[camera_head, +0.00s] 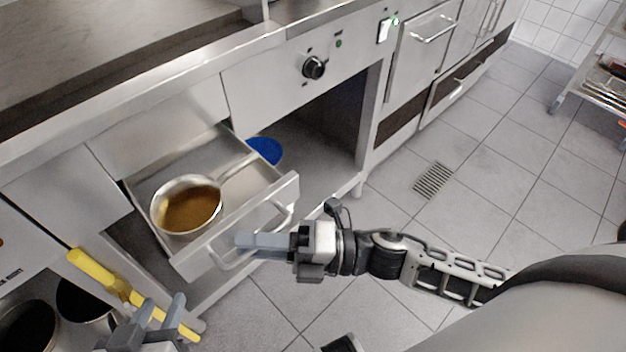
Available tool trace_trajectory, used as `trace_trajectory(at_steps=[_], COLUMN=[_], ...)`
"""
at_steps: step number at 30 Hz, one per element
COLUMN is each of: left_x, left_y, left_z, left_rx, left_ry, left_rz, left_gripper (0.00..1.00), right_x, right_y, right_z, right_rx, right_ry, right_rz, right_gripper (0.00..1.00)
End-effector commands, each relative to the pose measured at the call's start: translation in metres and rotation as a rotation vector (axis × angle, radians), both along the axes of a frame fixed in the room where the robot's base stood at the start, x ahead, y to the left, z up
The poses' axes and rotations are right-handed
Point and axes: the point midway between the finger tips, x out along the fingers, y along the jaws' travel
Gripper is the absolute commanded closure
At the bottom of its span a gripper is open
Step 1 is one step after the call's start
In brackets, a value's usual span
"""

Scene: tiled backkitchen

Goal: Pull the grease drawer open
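The grease drawer (235,232) is a steel drawer under the worktop and stands pulled out. A steel pan (187,204) with brown liquid lies in it, its long handle toward the back right. The drawer has a curved bar handle (284,217) on its front. My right gripper (243,243) is at this bar from the front, with its fingers close together over it; the part of the bar between them is hidden.
The yellow handle (115,288) slants over dark round openings (85,300) at the lower left. An open bay with a blue round thing (265,150) is right of the drawer. A control knob (313,68) is above. Tiled floor (400,170) is free on the right.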

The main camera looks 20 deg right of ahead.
Motion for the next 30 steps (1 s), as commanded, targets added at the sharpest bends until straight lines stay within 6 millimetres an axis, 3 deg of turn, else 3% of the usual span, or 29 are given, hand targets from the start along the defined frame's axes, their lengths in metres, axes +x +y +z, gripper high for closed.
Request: trace_trajectory(at_steps=[8,21,30], left_x=[0.003,0.003,0.003], left_y=[0.000,-0.003,-0.003], left_z=[-0.001,-0.011,-0.011], left_rx=[-0.001,-0.003,-0.005], left_ry=[-0.005,0.014,0.015], left_rz=[-0.002,-0.008,-0.008], left_gripper=[0.64,0.64,0.64], right_x=[-0.009,-0.051,-0.064], right_y=[-0.020,-0.112,-0.143], right_z=[-0.005,-0.018,-0.021], right_rx=[-0.004,-0.004,-0.001], right_ry=[0.003,0.005,0.000], right_rz=[-0.001,-0.001,0.001], right_gripper=[0.69,0.69,0.69])
